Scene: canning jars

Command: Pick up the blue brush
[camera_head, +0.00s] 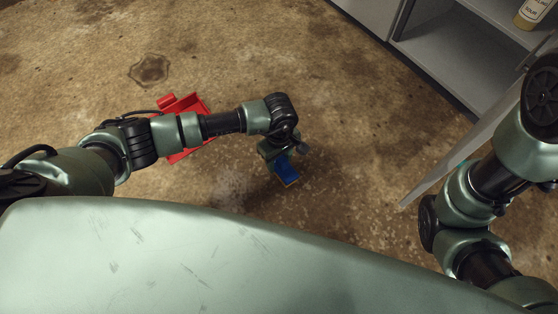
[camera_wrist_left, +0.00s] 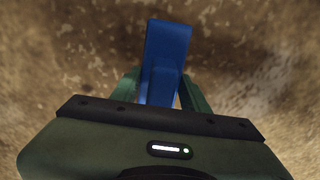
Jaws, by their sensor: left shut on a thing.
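The blue brush (camera_head: 286,171) is at the end of my left arm in the head view, partly covered by the gripper. It also shows in the left wrist view (camera_wrist_left: 167,52), sticking out beyond the gripper. My left gripper (camera_head: 277,150) is shut on the brush, with a green finger on each side of it in the left wrist view (camera_wrist_left: 160,92). Brown floor shows around the brush; how high it is above the floor I cannot tell. My right arm comes in at the right of the head view, but its gripper is not visible.
A red object, perhaps a dustpan (camera_head: 188,104), lies on the floor behind my left arm. A grey shelf unit (camera_head: 450,45) with a bottle (camera_head: 532,14) stands at the upper right. A light panel (camera_head: 440,180) extends toward my right arm. A dark stain (camera_head: 149,69) marks otherwise open floor.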

